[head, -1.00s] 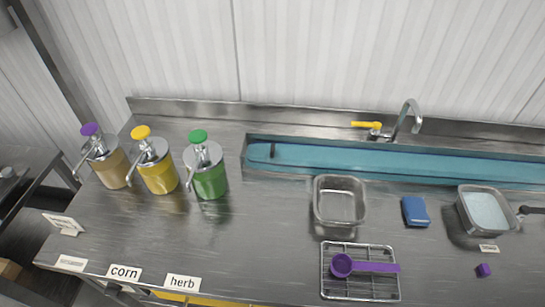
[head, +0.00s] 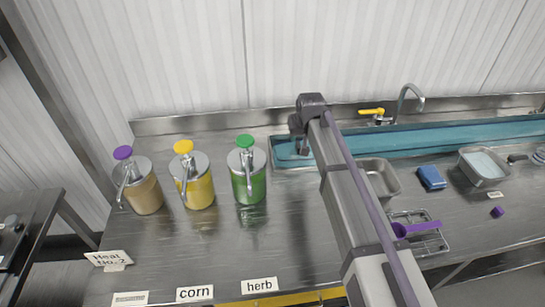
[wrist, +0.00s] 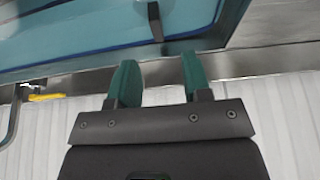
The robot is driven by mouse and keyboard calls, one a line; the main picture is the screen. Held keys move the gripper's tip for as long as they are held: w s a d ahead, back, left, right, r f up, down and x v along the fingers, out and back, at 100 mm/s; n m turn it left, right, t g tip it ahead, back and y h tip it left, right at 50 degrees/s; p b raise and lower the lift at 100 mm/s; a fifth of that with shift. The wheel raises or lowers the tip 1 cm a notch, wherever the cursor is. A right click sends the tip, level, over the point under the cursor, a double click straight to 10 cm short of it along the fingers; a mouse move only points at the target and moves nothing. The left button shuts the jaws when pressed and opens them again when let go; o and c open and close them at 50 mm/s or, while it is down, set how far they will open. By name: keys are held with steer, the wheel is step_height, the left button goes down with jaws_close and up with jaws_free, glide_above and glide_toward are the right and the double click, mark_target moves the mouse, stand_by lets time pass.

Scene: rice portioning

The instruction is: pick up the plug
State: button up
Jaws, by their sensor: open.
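The plug looks to be the dark upright post (wrist: 155,22) at one end of the blue sink (wrist: 80,32). In the head view a dark piece of it (head: 304,146) shows in the sink's left end, partly hidden by my gripper. My gripper (wrist: 158,78) is open and empty, its two green fingers apart. In the wrist view the post lies beyond the fingertips, roughly in line with the gap between them and not touching. In the head view my gripper (head: 297,124) hangs over the sink's left end.
A faucet with a yellow handle (head: 371,112) stands behind the sink. Three pump jars, tan (head: 145,195), yellow (head: 199,191) and green (head: 248,186), stand to the left. My arm crosses in front of a steel pan (head: 380,178). A blue sponge (head: 432,177) lies to the right.

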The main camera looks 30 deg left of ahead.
mark_target(299, 144)
steer(key=b+x, duration=0.1)
steer(key=x, duration=0.1)
steer(key=b+x, duration=0.4)
steer(key=shift+w+d, duration=0.15)
steer(key=shift+d, duration=0.2)
steer(key=b+x, duration=0.4)
steer(key=x, duration=0.1)
steer(key=shift+a+f+b, duration=0.15)
steer(key=shift+b, duration=0.25)
steer(key=shift+r, duration=0.3)
jaws_close()
